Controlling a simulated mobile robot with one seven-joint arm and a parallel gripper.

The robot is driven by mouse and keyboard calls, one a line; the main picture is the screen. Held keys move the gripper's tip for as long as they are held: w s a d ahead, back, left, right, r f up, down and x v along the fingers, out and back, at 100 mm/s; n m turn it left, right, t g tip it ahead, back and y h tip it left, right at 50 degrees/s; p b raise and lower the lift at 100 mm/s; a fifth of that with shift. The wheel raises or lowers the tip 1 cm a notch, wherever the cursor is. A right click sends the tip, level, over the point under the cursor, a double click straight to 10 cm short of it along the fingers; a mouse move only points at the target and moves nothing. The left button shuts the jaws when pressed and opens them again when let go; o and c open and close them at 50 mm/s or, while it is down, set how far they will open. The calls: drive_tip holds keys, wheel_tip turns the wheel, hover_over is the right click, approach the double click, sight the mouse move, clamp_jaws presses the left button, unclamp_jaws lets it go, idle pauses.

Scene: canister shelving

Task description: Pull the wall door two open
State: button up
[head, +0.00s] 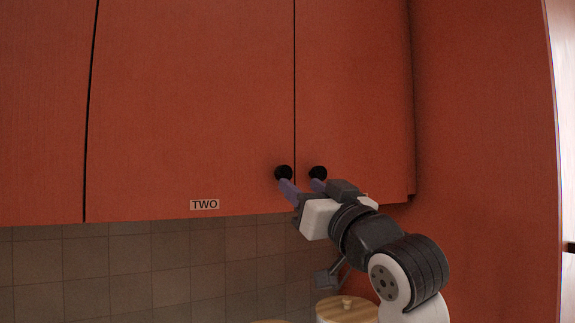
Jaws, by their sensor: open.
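Wall door two (190,110) is a wide red cabinet door with a "TWO" label (204,204) at its lower edge. It looks shut, flush with its neighbours. Its round black knob (284,172) sits near its lower right corner. My gripper (303,186) is open, reaching up from the lower right. Its left purple finger ends at or just below door two's knob, and its right finger ends by the knob of the door to the right. I cannot tell whether the fingers touch either knob.
The red door to the right (355,90) has its own black knob (318,172) close by. A tall red panel (480,150) stands at the right. A canister with a wooden lid (345,307) stands below my arm, before the tiled wall (140,265).

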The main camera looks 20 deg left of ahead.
sight(286, 174)
drive_tip(key=p+x, duration=0.2)
drive_tip(key=x, duration=0.4)
drive_tip(key=shift+w+a+r, duration=0.1)
drive_tip(key=shift+w+a, duration=0.05)
clamp_jaws()
